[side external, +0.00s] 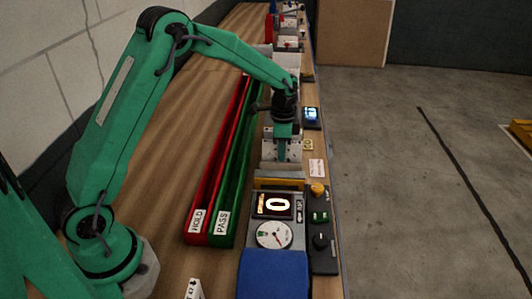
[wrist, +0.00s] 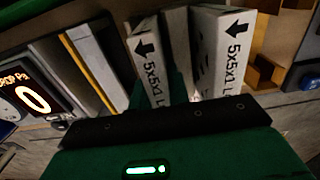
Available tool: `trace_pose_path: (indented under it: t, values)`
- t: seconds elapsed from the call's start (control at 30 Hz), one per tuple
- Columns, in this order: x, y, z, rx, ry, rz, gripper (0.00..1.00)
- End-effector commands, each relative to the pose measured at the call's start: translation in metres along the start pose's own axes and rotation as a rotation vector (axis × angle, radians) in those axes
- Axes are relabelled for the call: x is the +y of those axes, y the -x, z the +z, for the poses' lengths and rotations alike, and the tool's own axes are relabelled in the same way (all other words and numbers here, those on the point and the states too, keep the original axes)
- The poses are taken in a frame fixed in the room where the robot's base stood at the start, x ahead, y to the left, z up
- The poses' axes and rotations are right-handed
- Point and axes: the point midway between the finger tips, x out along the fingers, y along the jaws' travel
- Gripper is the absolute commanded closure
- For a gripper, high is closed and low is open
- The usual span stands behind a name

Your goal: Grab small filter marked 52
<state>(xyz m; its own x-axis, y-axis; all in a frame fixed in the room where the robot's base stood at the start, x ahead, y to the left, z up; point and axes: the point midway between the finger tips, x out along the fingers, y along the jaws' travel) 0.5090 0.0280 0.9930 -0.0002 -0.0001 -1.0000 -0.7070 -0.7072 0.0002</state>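White filter boxes stand side by side in the wrist view, a narrow one (wrist: 145,60) and a wider one (wrist: 222,50). Both carry black arrows and print that reads "5x5x1" before it is cut off. I can read no 52 on any box. My gripper (side external: 282,152) points down among the pale boxes in the side view. In the wrist view a green finger (wrist: 180,86) reaches down between the two boxes, close to the narrow one. The other finger is not clear, so I cannot tell whether the gripper is open or holding anything.
A red HOLD channel (side external: 197,226) and a green PASS channel (side external: 222,227) run along the bench to the left. A gauge unit (side external: 274,235) with a lit 0 display stands in front, beside a dark control panel (side external: 320,240). A blue block (side external: 273,275) is nearest.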

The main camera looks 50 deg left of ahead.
Motion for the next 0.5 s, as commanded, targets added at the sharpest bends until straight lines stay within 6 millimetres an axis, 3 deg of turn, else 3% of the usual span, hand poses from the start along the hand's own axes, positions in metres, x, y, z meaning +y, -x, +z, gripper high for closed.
trace_pose_path:
  t: [0.5]
  values:
    - [-0.001, 0.012, -0.001, 0.002, 0.0, -0.003, 1.0]
